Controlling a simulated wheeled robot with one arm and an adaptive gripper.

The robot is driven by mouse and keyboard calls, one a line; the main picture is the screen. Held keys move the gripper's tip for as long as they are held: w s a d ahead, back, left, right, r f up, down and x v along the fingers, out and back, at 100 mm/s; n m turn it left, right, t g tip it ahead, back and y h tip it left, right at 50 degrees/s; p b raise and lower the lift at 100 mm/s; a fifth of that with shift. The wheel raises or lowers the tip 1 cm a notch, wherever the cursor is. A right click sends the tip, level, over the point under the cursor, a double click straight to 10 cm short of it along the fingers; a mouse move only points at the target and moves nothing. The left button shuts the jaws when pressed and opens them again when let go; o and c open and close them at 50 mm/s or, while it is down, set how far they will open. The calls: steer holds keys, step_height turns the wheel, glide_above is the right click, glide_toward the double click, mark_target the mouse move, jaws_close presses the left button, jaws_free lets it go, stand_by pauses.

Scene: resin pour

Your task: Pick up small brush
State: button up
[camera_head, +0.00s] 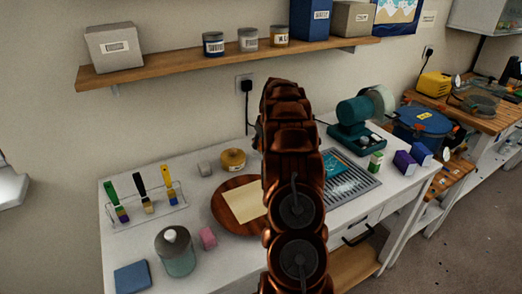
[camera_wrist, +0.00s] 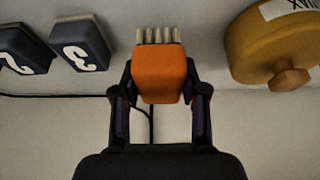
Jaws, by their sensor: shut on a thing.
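The small brush (camera_wrist: 160,80) has an orange block-shaped body with a row of pale bristle tufts along its upper end in the wrist view. My gripper (camera_wrist: 161,92) is shut on the orange body, with one dark finger on each side. The bristles point away from the wrist, past the fingertips. In the head view my arm covers the middle of the scene, and neither the gripper tips nor the small brush can be seen there.
A rack (camera_head: 148,216) with several brushes, a glass jar (camera_head: 176,252), a round wooden board (camera_head: 227,211) and a yellow tin (camera_head: 232,160) stand on the white table. The wrist view shows two dark numbered blocks (camera_wrist: 80,45) and a yellow lidded container (camera_wrist: 275,45). A shelf (camera_head: 205,70) hangs above.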

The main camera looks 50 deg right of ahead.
steer(key=shift+s+r, duration=0.15)
steer(key=shift+r, duration=0.1)
steer(key=shift+s+a+r+b, duration=0.1)
steer(key=shift+s+b, duration=0.4)
steer(key=shift+s, duration=0.6)
steer(key=s+b, duration=0.1)
steer(key=s, duration=0.3)
steer(key=s+a+b, duration=0.1)
steer(key=s, duration=0.4)
steer(key=s+r+b, duration=0.1)
steer(key=s+b, duration=0.1)
steer(key=s, duration=0.2)
steer(key=shift+s+a+r, duration=0.1)
steer(key=shift+s+a, duration=0.15)
steer(key=shift+a, duration=0.05)
steer(key=o, duration=0.6)
steer(key=shift+c, duration=0.2)
steer(key=c, duration=0.4)
steer(key=shift+c, duration=0.2)
